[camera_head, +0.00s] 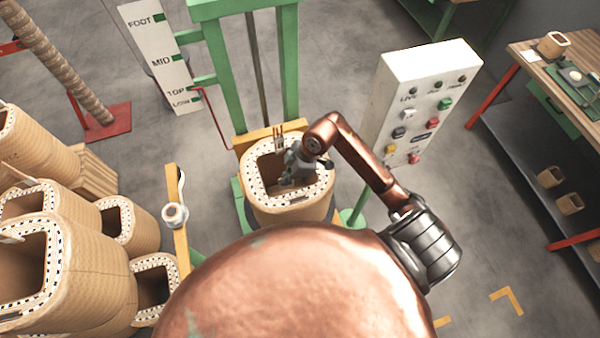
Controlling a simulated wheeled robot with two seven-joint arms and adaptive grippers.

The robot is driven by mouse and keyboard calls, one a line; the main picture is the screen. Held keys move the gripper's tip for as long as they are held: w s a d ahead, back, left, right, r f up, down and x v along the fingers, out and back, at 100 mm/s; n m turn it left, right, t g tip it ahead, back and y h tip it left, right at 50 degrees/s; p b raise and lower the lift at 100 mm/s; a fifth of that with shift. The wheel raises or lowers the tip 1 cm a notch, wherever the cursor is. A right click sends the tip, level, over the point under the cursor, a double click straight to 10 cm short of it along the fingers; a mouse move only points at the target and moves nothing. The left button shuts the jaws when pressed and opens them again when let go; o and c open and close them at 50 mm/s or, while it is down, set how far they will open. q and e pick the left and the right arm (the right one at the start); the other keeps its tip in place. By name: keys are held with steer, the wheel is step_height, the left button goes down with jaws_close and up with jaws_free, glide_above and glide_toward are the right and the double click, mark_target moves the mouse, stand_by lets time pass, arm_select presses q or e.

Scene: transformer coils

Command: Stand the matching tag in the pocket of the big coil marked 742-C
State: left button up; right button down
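A big tan coil (262,206) with a white, dotted top rim stands at the foot of the green frame. My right gripper (290,178) is over this coil's opening, small and partly hidden by its own wrist. I cannot tell whether its fingers are open or shut, or whether they hold a tag. A small pale upright piece (278,138) shows at the coil's back rim; I cannot tell if it is a tag or a pocket. No 742-C marking is readable. My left gripper is not in view.
Several big coils (85,265) crowd the left. A green frame (222,70) and a white level board (158,60) stand behind. A white button panel (420,95) is right of my arm. A wooden bench (530,58) is far right. Grey floor between is clear.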

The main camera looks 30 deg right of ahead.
arm_select(q)
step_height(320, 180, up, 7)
steer(key=p, duration=0.6)
arm_select(e)
steer(key=s+d+r+n+g, duration=0.1)
steer(key=s+d+r+n, duration=0.1)
steer(key=s+r, duration=0.15)
arm_select(q)
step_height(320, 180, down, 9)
steer(key=b, duration=1)
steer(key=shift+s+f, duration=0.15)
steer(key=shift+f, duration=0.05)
arm_select(e)
steer(key=shift+n+y, duration=0.3)
steer(key=shift+d+f, duration=0.2)
steer(key=shift+f, duration=5.8)
steer(key=c, duration=2.6)
jaws_free()
steer(key=o, duration=0.5)
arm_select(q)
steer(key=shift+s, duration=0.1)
arm_select(e)
steer(key=shift+r, duration=0.1)
